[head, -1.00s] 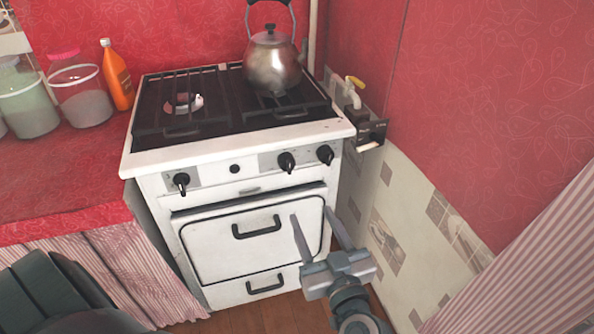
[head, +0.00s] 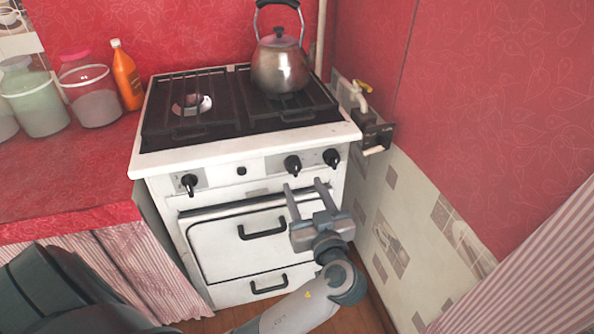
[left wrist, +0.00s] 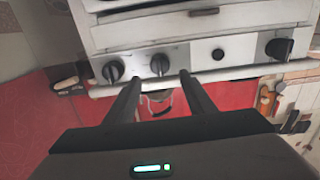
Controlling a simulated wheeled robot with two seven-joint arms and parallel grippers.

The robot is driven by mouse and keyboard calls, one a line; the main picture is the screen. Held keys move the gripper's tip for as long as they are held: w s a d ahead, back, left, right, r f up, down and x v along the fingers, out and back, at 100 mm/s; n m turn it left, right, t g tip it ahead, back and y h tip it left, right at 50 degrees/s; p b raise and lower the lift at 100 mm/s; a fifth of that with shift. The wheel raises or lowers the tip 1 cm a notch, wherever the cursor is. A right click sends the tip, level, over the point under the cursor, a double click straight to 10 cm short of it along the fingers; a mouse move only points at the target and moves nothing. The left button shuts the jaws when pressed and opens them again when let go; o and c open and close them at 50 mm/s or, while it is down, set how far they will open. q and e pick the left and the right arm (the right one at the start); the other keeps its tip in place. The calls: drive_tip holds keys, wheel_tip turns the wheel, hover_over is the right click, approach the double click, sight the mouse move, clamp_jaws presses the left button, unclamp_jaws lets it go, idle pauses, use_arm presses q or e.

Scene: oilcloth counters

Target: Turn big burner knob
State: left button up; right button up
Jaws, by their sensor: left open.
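The white stove (head: 231,151) has several black controls on its front panel. They are a left knob (head: 190,184), a small round button (head: 241,170), a middle knob (head: 292,164) and a right knob (head: 331,157). I cannot tell which is the big burner knob. My left gripper (head: 305,184) is open and empty, just below and in front of the middle and right knobs. In the left wrist view, which is upside down, the middle knob (left wrist: 160,64) lies beyond the gap between the fingertips (left wrist: 156,78); no contact shows. My right gripper is not in view.
A metal kettle (head: 279,68) stands on the stove top. The oven door handle (head: 262,230) sticks out below the panel. A tiled wall and gas pipe with a yellow valve (head: 362,86) are close on the right. Jars and an orange bottle (head: 126,76) stand on the left counter.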

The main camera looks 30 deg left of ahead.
sight(296, 171)
use_arm(q)
drive_tip(key=x, duration=0.6)
drive_tip(key=shift+w+a, duration=0.2)
drive_tip(key=shift+a, duration=0.1)
drive_tip(key=c, duration=1)
